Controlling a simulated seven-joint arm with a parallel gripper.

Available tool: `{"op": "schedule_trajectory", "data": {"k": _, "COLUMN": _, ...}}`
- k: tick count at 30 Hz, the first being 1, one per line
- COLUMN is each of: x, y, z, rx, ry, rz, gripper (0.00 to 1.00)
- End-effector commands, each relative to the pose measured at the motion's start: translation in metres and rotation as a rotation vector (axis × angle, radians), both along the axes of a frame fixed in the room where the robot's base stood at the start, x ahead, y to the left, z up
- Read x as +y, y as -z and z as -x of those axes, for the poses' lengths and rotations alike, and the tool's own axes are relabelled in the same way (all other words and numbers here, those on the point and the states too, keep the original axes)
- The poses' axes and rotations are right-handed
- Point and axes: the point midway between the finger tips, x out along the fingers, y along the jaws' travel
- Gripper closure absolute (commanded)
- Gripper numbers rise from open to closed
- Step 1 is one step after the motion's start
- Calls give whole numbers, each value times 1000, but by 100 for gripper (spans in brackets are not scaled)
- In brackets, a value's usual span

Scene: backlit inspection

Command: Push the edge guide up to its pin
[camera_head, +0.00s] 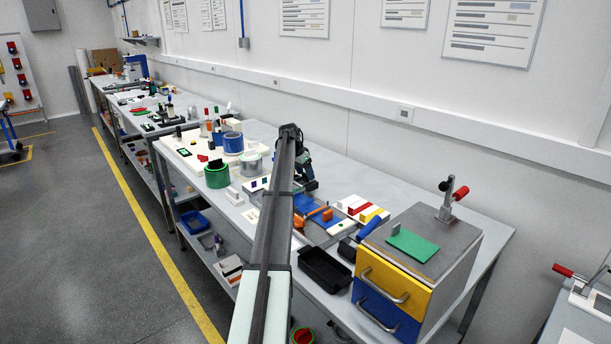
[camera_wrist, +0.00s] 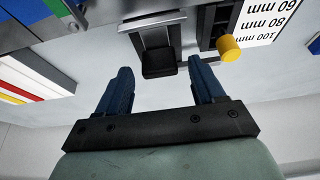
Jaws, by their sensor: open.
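My gripper (camera_wrist: 160,64) is open, with two blue fingers apart and nothing held between them. A grey metal slide with a black block (camera_wrist: 158,62) at its near end lies ahead of the gap between the fingers; it looks like the edge guide. Whether the fingers touch it cannot be told. A yellow cylinder (camera_wrist: 229,48) sticks out of a dark bracket to the right of it and may be the pin. An upside-down millimetre scale card (camera_wrist: 268,20) lies beside the bracket. In the head view, my arm hides most of this area.
White, red and yellow blocks (camera_head: 362,208) stand right of my arm. A black tray (camera_head: 325,270) and a drawer cabinet (camera_head: 394,290) with yellow and blue fronts are nearer. A green tub (camera_head: 217,178) stands left. The bench's back strip by the wall is mostly clear.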

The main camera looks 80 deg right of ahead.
Motion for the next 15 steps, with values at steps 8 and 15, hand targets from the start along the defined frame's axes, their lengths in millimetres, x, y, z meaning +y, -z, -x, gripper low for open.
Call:
{"op": "schedule_trajectory", "data": {"k": 8, "x": -4, "y": 14, "z": 4, "rx": -1, "ry": 0, "rz": 1, "gripper": 32}}
{"op": "schedule_trajectory", "data": {"k": 15, "x": -4, "y": 15, "z": 4, "rx": -1, "ry": 0, "rz": 1, "gripper": 32}}
